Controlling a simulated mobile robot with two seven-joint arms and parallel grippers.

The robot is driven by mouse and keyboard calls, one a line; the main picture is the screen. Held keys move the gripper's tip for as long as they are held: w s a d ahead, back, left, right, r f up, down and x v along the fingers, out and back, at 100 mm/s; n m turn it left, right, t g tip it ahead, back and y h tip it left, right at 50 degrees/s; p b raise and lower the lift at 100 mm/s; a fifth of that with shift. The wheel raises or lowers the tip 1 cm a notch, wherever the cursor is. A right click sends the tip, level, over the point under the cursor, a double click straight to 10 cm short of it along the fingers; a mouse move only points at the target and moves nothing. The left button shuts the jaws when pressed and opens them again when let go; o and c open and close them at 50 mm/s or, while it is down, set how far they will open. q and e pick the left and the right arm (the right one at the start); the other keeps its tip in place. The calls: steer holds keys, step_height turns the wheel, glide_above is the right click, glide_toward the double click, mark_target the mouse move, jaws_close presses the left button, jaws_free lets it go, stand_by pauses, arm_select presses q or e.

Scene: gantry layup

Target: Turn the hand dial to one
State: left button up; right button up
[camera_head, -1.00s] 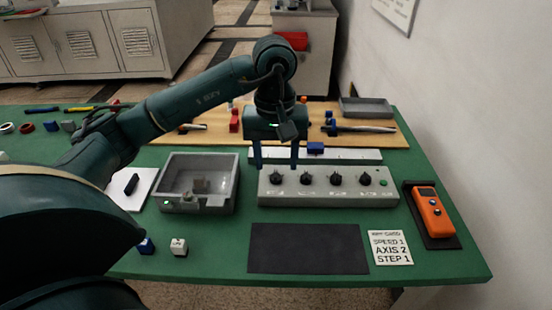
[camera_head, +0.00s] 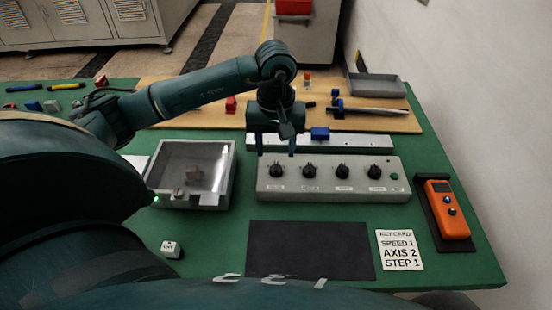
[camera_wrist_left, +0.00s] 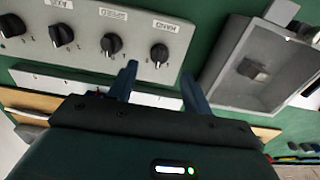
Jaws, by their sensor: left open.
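The grey control box (camera_head: 325,188) stands on the green table with several black dials in a row. The hand dial (camera_head: 277,170) is the leftmost in the head view. In the left wrist view the hand dial (camera_wrist_left: 159,54) is the one beside the label reading HAND, upside down. The numbers around it are too small to read. My left gripper (camera_head: 276,150) is open and empty, above and just behind the hand dial. In the left wrist view the fingertips (camera_wrist_left: 158,70) point towards the dial from either side, with no clear contact. My right gripper is out of view.
A grey open bin (camera_head: 227,190) with a small block in it stands left of the box. A dark mat (camera_head: 308,250), a key card (camera_head: 400,250) reading SPEED 1, AXIS 2, STEP 1 and an orange handset (camera_head: 446,209) lie in front and right. A white strip (camera_head: 350,141) lies behind.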

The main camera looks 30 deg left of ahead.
mark_target(276, 165)
arm_select(q)
step_height(276, 165, down, 5)
steer(key=shift+f, duration=0.2)
steer(key=shift+c, duration=0.5)
steer(key=c, duration=0.9)
